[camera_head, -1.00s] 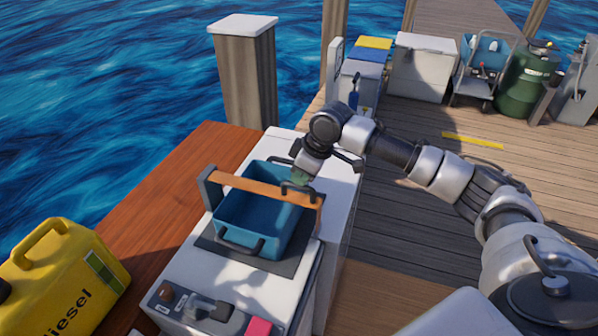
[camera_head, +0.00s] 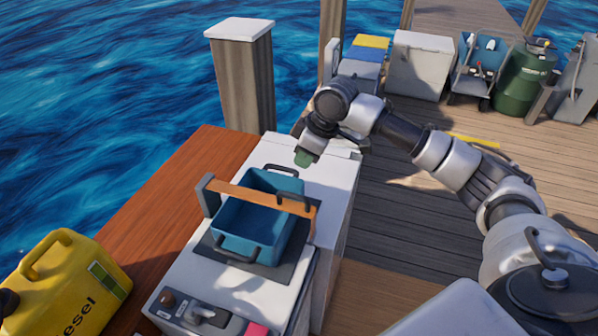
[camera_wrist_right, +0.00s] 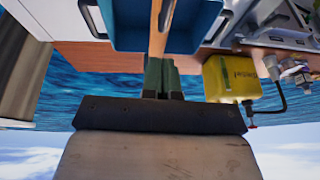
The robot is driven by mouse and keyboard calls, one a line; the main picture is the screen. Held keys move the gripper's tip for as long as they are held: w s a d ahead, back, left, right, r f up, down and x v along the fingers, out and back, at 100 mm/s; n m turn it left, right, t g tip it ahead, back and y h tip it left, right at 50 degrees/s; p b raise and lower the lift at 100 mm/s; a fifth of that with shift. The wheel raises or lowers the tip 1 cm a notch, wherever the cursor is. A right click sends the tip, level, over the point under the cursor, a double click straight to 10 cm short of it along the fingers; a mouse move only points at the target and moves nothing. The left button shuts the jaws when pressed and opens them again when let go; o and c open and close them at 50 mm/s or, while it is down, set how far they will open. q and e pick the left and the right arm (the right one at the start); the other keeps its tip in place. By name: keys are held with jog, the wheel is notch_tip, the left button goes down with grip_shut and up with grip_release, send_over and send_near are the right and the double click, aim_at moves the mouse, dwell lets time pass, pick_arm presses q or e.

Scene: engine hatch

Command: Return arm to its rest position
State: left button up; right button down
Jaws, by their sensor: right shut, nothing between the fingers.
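My right arm (camera_head: 440,160) comes in from the right and bends down over the white cabinet. My right gripper (camera_head: 305,158) is shut and empty, with green fingertips, above the far side of the blue toolbox. The blue toolbox (camera_head: 245,232) has a wooden handle bar (camera_head: 262,198) and sits on a dark mat on the cabinet top. In the right wrist view, the shut green fingers (camera_wrist_right: 161,78) show in front of the handle bar (camera_wrist_right: 158,30); the toolbox lies beyond them. Whether they touch the bar cannot be told there; the head view shows them apart. My left gripper is not in view.
A yellow diesel can (camera_head: 65,285) stands at the lower left by the wooden deck (camera_head: 165,220). A post (camera_head: 243,80) rises behind the cabinet. White boxes (camera_head: 420,65) and a green drum (camera_head: 520,82) stand at the back. The planks right of the cabinet are mostly clear.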

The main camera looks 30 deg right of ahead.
jog(key=w+v, duration=0.1)
jog(key=v, duration=0.4)
jog(key=s+a+f, duration=1.1)
jog(key=a+f, duration=0.2)
jog(key=f, duration=0.3)
jog(key=s+d+f+m+t+h, duration=0.1)
jog(key=s+d+f+m, duration=0.15)
jog(key=s, duration=0.65)
jog(key=s+d+f+m+h, duration=0.15)
jog(key=s+m, duration=0.25)
jog(key=s, duration=0.4)
notch_tip(320, 180, down, 28)
jog(key=s+g, duration=0.1)
jog(key=s, duration=0.1)
jog(key=s+d+f+g, duration=0.1)
jog(key=s+d+f, duration=0.1)
jog(key=s+f, duration=1.3)
jog(key=shift+s+g+h, duration=0.3)
jog(key=shift+s+h, duration=0.05)
jog(key=shift+s, duration=0.15)
